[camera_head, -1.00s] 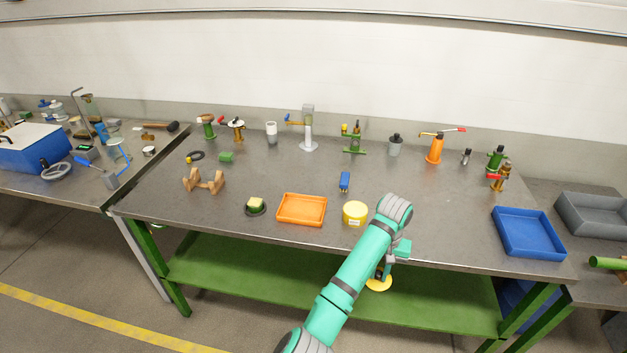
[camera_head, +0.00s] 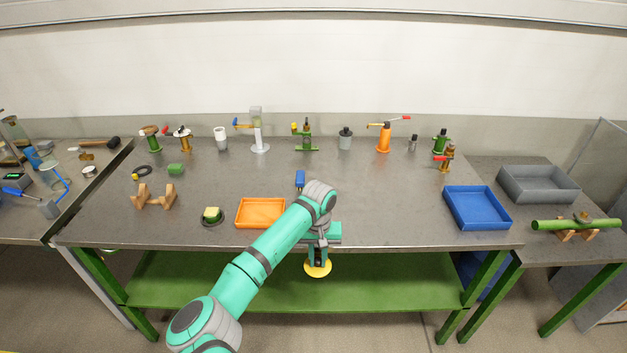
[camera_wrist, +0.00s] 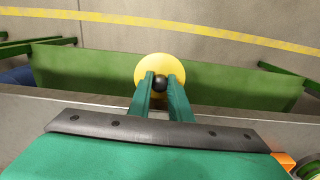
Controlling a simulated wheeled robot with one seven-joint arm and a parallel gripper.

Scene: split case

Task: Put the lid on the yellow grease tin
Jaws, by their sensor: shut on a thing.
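The lid is a flat yellow disc (camera_head: 317,270) with a black knob. My gripper (camera_head: 318,258) is shut on the knob and holds the lid in front of the table's near edge, above the floor side. In the wrist view the lid (camera_wrist: 160,65) shows beyond the two green fingers (camera_wrist: 160,84), with the knob between their tips. The yellow grease tin is not visible now in either view; my arm covers the part of the table right of the orange tray, where it stood earlier.
An orange tray (camera_head: 242,214) and a blue block (camera_head: 300,179) are near my arm. A blue tray (camera_head: 478,225) is at the right. Several dispensers stand along the back. A green shelf (camera_head: 210,283) lies below the table.

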